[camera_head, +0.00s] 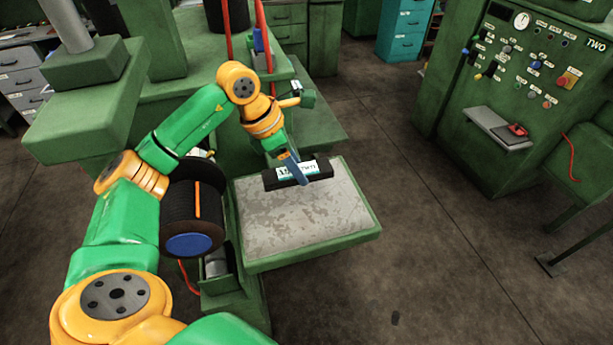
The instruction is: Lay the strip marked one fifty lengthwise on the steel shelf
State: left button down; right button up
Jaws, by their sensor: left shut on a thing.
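A dark strip with a white label (270,181) lies across the far part of the steel shelf (300,220); it runs roughly left to right. The label is partly hidden by my gripper and is too small to read fully. My left gripper (302,178) reaches down from above and is shut on the strip near its middle. The strip appears to be at or just above the shelf surface; I cannot tell whether it touches. The shelf is a worn grey plate with a green rim. My right gripper is not in view.
A black spool (188,205) with a blue hub stands left of the shelf, beside my left arm. A green control cabinet (470,130) with knobs stands at the right. The near part of the shelf and the floor between shelf and cabinet are clear.

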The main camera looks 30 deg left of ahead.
aim_at(303, 200)
pick_arm(q)
jog(key=f+b, duration=0.1)
jog(key=s+f+b, duration=0.1)
jog(key=b, duration=0.1)
jog(key=shift+s+d, duration=0.25)
jog(key=shift+d, duration=0.15)
jog(key=f+b, duration=0.2)
jog(key=f, duration=0.1)
jog(key=f+b, duration=0.1)
jog(key=shift+w+a+f, duration=0.2)
jog(key=shift+w+f, duration=0.05)
jog(key=shift+w, duration=0.1)
jog(key=shift+s+d+r, duration=0.1)
jog(key=shift+s+r, duration=0.1)
jog(key=shift+w+f+b, duration=0.1)
jog(key=shift+f+b, duration=0.2)
jog(key=shift+b, duration=0.05)
jog(key=shift+f+b, duration=0.3)
